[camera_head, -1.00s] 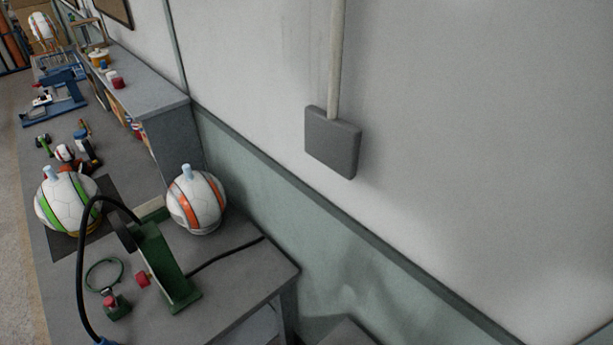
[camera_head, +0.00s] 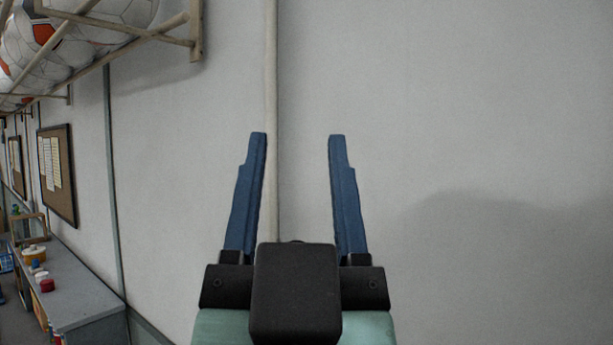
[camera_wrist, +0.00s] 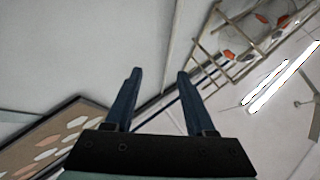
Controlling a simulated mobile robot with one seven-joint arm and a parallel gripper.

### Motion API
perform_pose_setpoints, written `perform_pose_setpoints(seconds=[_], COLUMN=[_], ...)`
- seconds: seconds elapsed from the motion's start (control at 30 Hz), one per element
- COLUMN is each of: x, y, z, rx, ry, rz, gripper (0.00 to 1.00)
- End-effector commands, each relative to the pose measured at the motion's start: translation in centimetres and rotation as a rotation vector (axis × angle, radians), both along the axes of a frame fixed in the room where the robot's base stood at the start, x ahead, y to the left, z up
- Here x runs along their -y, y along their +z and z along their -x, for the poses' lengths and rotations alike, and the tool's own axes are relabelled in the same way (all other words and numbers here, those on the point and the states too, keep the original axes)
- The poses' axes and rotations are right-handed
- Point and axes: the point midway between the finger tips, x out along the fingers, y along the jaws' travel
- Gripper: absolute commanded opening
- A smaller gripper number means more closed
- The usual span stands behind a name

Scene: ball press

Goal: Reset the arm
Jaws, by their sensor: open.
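My gripper (camera_head: 298,140) is raised in front of the pale wall in the head view. Its two blue fingers point up and stand wide apart with nothing between them. The wrist view also shows my gripper (camera_wrist: 160,72) open and empty, with the wall and part of the ceiling beyond it.
A wall rack (camera_head: 110,35) with several balls is at the upper left. A pin board (camera_head: 57,175) hangs below it. A grey cabinet (camera_head: 85,292) with small jars stands at the lower left. A vertical pipe (camera_head: 271,80) runs up the wall behind my gripper.

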Motion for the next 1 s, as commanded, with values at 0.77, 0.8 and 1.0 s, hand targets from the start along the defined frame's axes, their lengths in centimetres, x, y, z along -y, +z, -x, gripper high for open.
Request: perform_pose_setpoints(seconds=[0.77,0.8,1.0], x=[0.5,0.5,0.4], y=[-3.1,-3.8,-4.5], z=[2.5,2.5,2.5], rx=[0.109,0.109,0.11], ry=[-0.04,-0.039,-0.034], rz=[0.031,0.031,0.031], gripper=[0.55,0.55,0.55])
